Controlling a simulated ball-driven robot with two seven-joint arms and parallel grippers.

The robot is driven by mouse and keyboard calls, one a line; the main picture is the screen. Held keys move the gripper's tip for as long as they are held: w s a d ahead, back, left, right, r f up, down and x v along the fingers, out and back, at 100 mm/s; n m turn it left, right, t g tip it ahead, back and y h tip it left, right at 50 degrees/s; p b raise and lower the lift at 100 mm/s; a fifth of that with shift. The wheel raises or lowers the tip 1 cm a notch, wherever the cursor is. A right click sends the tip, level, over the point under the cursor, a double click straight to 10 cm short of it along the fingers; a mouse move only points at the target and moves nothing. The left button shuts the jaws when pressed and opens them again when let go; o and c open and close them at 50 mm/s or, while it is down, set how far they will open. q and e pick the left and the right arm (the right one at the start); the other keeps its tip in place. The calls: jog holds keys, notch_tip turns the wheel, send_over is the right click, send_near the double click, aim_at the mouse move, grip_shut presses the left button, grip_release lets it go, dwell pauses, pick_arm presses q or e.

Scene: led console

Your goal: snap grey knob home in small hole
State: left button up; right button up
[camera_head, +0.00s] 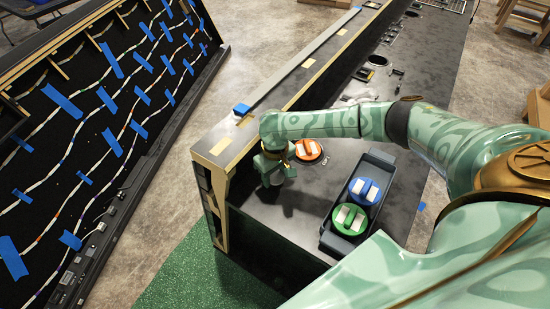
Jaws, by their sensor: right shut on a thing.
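My right gripper (277,168) points down over the left end of the dark console top (290,225), left of the orange knob. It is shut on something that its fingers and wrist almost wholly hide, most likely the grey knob. No grey knob shows anywhere else. The small hole cannot be made out; the gripper and a dark shadow cover that area. I cannot tell whether the held thing touches the panel. My left gripper is not in view.
An orange knob (308,149) sits in the console right beside the gripper. A dark tray (374,157) holds a blue knob (364,191) and a green knob (350,219). A blue block (242,109) lies on the console ledge. A wired panel (90,130) stands left.

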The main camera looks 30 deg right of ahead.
jog(key=shift+s+f, duration=0.1)
jog(key=shift+f, duration=0.6)
dwell(0.8)
jog(key=o, duration=1)
jog(key=shift+o, duration=0.2)
jog(key=shift+s+f, duration=0.1)
jog(key=shift+a, duration=0.2)
jog(key=shift+s, duration=0.1)
jog(key=shift+a+r, duration=0.1)
jog(key=shift+r, duration=0.25)
notch_tip(320, 180, up, 16)
jog(key=d+p, duration=0.1)
jog(key=p, duration=0.6)
jog(key=shift+w, duration=0.25)
